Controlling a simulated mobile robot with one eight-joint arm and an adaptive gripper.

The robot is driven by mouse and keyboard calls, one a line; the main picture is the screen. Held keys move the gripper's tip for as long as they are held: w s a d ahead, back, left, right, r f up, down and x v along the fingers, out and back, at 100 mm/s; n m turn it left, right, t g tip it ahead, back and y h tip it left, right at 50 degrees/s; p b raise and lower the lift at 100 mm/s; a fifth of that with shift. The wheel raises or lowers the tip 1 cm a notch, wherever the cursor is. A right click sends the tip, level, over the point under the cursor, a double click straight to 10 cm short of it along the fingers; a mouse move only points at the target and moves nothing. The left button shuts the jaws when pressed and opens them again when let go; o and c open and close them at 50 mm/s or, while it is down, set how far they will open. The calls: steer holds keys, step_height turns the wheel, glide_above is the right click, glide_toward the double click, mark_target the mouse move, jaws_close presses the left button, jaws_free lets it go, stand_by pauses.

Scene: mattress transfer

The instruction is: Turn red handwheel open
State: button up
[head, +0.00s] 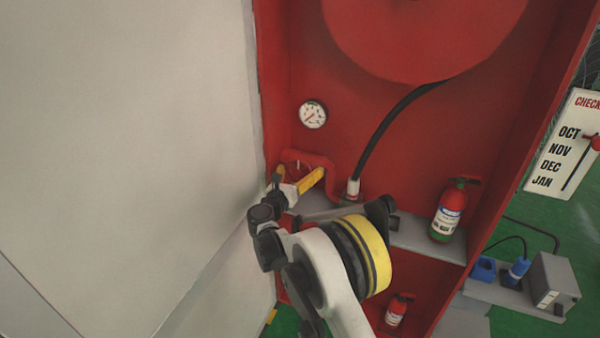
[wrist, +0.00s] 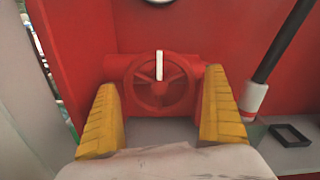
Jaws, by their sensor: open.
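The red handwheel (wrist: 141,93) shows in the wrist view on a red pipe fitting. It has spokes and a white bar standing upright at its top. My gripper (wrist: 160,112) is open, with one yellow finger to the left and one to the right of the wheel in the picture. The fingers look short of the wheel, and I see no contact. In the head view my gripper (head: 297,180) is at the lower left of the red cabinet, in front of the handwheel (head: 291,165), which the fingers partly hide.
The red cabinet (head: 370,125) holds a gauge (head: 313,114), a hose reel (head: 420,30), a black hose (head: 385,125) and a fire extinguisher (head: 447,210) on a grey shelf (head: 415,240). A pale panel (head: 120,120) stands close on the left.

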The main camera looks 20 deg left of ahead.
steer(key=c, duration=1.1)
